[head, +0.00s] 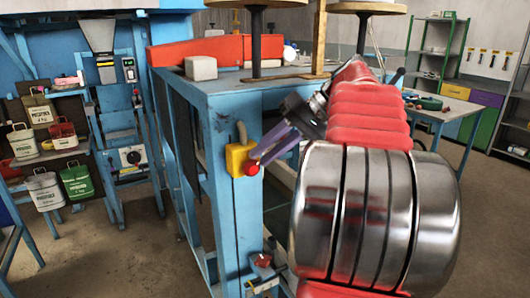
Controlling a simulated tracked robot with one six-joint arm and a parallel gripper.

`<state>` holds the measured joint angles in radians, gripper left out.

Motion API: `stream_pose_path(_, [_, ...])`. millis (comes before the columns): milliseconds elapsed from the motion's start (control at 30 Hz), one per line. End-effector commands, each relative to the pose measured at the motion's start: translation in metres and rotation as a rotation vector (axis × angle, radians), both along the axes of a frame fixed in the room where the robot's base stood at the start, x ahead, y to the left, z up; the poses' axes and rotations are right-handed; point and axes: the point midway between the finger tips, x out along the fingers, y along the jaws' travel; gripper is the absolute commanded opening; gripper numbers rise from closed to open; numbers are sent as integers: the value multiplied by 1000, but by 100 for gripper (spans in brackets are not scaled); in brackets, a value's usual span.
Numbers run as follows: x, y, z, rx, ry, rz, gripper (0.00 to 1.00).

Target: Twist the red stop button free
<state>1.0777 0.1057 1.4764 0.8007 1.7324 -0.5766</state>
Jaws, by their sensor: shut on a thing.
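The red stop button (252,169) sits on a yellow box (237,157) fixed to the blue post of the machine frame. My gripper (257,160) has its purple-grey fingers at the button, coming in from the upper right. The fingers are shut on the red button. The button's right and upper parts are partly covered by the fingers. My red and silver arm fills the right middle of the view.
A blue machine frame (225,205) stands right behind the button. Sacks hang on a rack (75,180) at the left. A workbench (455,112) and a green shelf (437,40) stand at the back right. Open floor (130,250) lies at the lower left.

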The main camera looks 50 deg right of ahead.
Motion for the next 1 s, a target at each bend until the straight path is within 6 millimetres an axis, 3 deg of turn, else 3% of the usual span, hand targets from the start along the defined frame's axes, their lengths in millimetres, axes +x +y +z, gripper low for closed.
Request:
stream_pose_path(267, [-1,1,-6,9,14,5,0])
stream_pose_path(300, [-1,1,-6,9,14,5,24])
stream_pose_path(400, [-1,1,-6,7,12,4,30])
stream_pose_path(1000, [-1,-1,1,2,5,2,30])
